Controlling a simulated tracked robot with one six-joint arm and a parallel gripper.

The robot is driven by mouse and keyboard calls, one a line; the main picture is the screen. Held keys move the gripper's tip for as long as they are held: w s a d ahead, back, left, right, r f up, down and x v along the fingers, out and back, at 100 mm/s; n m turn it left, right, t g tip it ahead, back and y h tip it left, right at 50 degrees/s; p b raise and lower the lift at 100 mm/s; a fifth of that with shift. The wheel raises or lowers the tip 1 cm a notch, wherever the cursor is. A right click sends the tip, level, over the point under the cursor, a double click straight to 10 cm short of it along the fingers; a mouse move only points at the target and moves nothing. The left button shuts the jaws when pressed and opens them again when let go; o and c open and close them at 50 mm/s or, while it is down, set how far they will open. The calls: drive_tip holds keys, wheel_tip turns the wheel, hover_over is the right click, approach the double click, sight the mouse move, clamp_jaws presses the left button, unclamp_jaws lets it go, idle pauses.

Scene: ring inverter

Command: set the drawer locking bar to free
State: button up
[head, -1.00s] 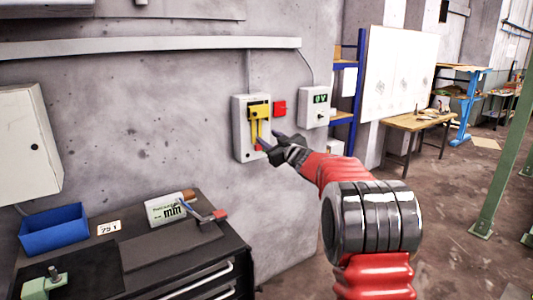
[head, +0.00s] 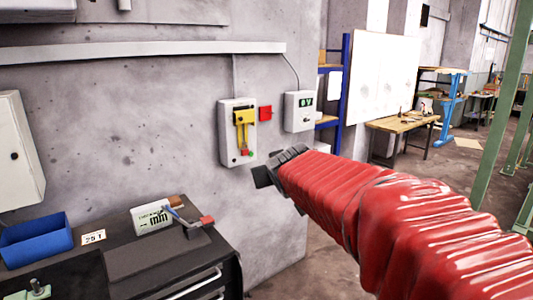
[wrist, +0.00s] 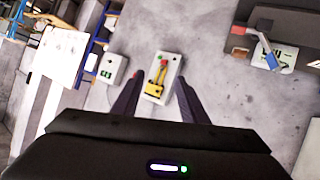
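A black drawer cabinet (head: 222,262) stands at the lower left of the head view. A jointed lever (head: 188,216) with a blue-grey arm and a red end sits at its top right corner, tilted; it also shows at the upper right of the wrist view (wrist: 268,50). I cannot tell for sure whether this is the drawer locking bar or how it is set. My gripper (head: 268,175) hangs in the air right of the cabinet, below the wall switch box. In the wrist view my gripper (wrist: 158,88) has its two fingers apart, with nothing between them.
A blue bin (head: 36,240) and a green device (head: 30,290) stand left on the cabinet. A wooden table (head: 402,124) stands far right.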

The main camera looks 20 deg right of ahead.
drive_tip(key=s+a+f+g+y, duration=0.1)
drive_tip(key=s+f, duration=0.4)
drive_tip(key=s, duration=0.5)
drive_tip(key=s+a+f+g+y, duration=0.1)
drive_tip(key=s+a+f+g, duration=0.2)
drive_tip(key=s, duration=0.8)
drive_tip(key=s+a+f+g+y, duration=0.1)
drive_tip(key=s+a+f+g, duration=0.2)
drive_tip(key=s+a+f, duration=0.3)
drive_tip(key=s+f, duration=0.2)
drive_tip(key=s, duration=0.3)
drive_tip(key=shift+s, duration=0.2)
drive_tip(key=shift+c, duration=1.1)
drive_tip(key=shift+s, duration=0.1)
